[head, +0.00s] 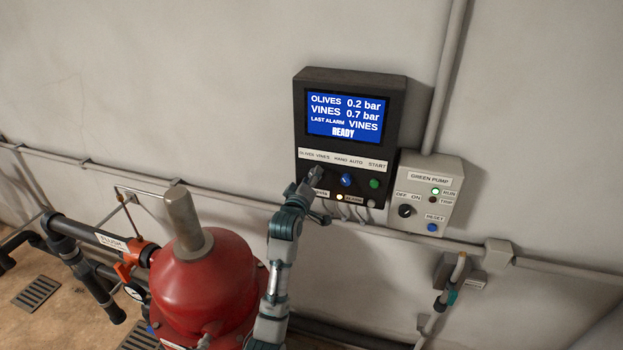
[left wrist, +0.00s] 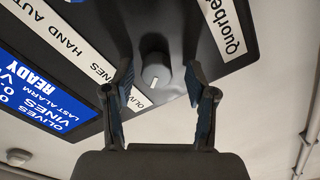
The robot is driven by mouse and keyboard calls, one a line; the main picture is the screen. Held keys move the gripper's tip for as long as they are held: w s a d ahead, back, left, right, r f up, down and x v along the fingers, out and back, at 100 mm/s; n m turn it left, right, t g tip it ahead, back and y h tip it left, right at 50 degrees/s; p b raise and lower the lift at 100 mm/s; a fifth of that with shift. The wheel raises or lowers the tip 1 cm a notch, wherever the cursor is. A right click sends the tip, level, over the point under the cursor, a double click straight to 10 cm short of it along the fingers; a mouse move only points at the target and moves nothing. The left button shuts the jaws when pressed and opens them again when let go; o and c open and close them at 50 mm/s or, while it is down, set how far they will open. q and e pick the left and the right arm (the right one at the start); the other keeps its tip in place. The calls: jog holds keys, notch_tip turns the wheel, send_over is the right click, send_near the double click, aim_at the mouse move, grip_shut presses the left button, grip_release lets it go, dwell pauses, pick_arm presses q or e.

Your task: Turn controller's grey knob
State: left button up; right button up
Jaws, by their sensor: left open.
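The controller (head: 350,78) is a dark wall box with a blue screen and a row of controls below it. Its grey knob (left wrist: 155,72) sits under the OLIVES/VINES label and carries a light pointer mark. In the left wrist view the knob stands between the two fingertips of my left gripper (left wrist: 158,88), with a gap on each side. In the head view my left gripper (head: 314,196) is in front of the controller's lower left and partly covers that area. It is open and holds nothing. My right gripper is not in view.
Right of it on the controller are a blue knob (head: 347,180) and a green button (head: 374,183). A red tank (head: 205,278) and pipes stand at lower left.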

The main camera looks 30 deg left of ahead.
pick_arm(q)
jog(key=shift+d, duration=0.15)
grip_shut()
jog(key=shift+m, duration=0.3)
jog(key=m, duration=1.3)
jog(key=shift+f, duration=0.2)
jog(key=shift+m, duration=0.3)
